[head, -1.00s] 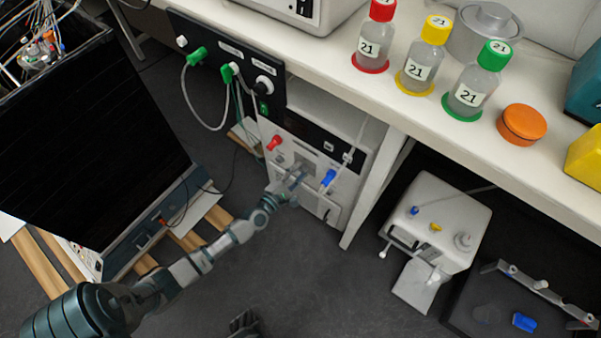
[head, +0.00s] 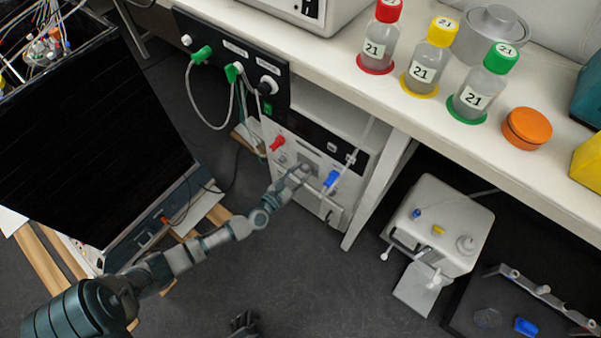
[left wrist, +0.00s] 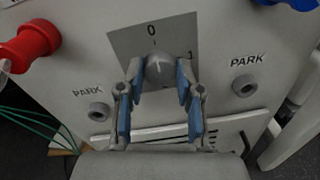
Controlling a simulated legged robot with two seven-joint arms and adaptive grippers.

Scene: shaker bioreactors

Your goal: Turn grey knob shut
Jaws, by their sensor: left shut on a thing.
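The grey knob (left wrist: 159,68) sits on a grey plate (left wrist: 124,42) marked 0 above and 1 to its right, on the front of a white unit (head: 335,212) under the bench. A thin light mark on the knob's face points roughly up, toward the 0. My left gripper (left wrist: 158,80) is shut on the knob, with one blue-padded finger on each side of it. In the head view, my left gripper (head: 302,172) reaches the panel and largely hides the knob. A dark gripper part, likely my right gripper (head: 243,322), shows at the bottom edge.
A red connector (head: 277,143) and a blue connector (head: 331,179) stick out on either side of the knob. Two PARK sockets (left wrist: 99,111) flank it lower down. A bench leg (head: 375,195) stands to the right. The floor in front is clear.

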